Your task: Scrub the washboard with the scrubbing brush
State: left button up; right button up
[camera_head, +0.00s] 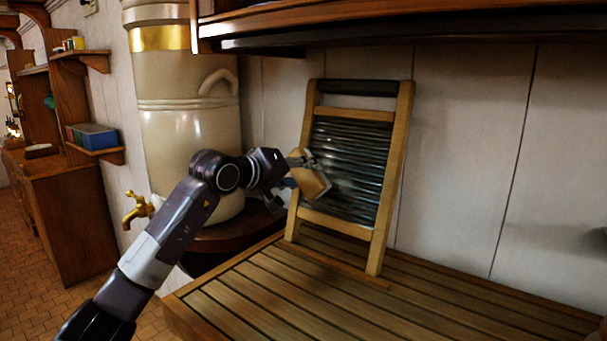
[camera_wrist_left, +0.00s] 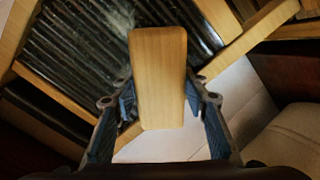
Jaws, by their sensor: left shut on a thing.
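The washboard (camera_head: 345,165) has a wooden frame and a dark ribbed panel. It stands on the slatted wooden counter, leaning back against the wall. Its ribs also show in the left wrist view (camera_wrist_left: 75,60), with a whitish smear near the top. My left gripper (camera_head: 292,172) is shut on the scrubbing brush (camera_head: 311,181), in front of the left part of the ribbed panel. In the left wrist view the brush's wooden back (camera_wrist_left: 158,80) sits between the two fingers. Its bristles are hidden, and I cannot tell whether they touch the ribs. My right gripper is not in view.
The slatted counter (camera_head: 250,290) is bare in front of and right of the washboard. A large cream urn (camera_head: 180,100) with a brass tap (camera_head: 135,208) stands at the left, close to my left arm. A wooden shelf (camera_head: 400,30) overhangs above.

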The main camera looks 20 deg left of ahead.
pick_arm(q)
jog(key=shift+w+d, duration=0.15)
jog(key=shift+w, duration=0.2)
dwell(0.4)
